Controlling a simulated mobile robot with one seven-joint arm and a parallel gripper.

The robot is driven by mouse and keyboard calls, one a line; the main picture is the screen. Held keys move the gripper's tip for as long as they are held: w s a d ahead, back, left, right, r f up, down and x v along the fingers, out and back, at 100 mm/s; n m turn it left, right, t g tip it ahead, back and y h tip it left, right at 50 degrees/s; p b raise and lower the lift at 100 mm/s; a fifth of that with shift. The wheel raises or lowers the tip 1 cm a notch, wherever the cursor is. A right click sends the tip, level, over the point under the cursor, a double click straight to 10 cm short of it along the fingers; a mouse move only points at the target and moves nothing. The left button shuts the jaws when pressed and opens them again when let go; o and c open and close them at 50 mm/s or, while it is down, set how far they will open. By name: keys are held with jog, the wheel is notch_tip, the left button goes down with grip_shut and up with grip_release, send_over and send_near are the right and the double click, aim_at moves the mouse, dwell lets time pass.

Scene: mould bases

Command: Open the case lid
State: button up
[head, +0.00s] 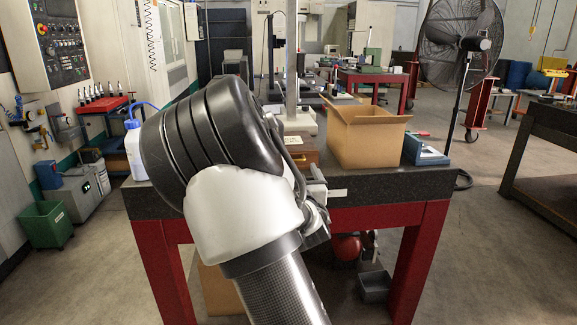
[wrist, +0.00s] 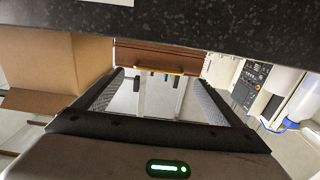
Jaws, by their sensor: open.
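The case (head: 303,156) is a brown wooden box on the dark bench top, mostly hidden behind my arm in the head view. In the wrist view the brown case (wrist: 165,55) lies just beyond my fingertips, with a yellow, brass-like strip along its near edge. Its lid looks closed, though little of it shows. My gripper (wrist: 160,80) is open, its two fingers spread on either side of the case's front, with nothing visible between them. In the head view my gripper (head: 316,200) is at the bench's front edge, partly covered by my arm. I cannot tell whether it touches the case.
An open cardboard box (head: 365,135) stands right of the case, with a blue-grey device (head: 424,152) beyond it. A white bottle (head: 135,150) stands at the bench's left end. The dark bench top (head: 390,184) is bare along its front right.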

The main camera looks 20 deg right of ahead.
send_near(285, 149)
jog(key=shift+w+d+f, duration=0.25)
jog(key=shift+w+f, duration=0.15)
jog(key=shift+w, duration=0.25)
jog(key=shift+w+d+f, duration=0.3)
jog(key=shift+w+f, duration=0.05)
jog(key=shift+w, duration=0.25)
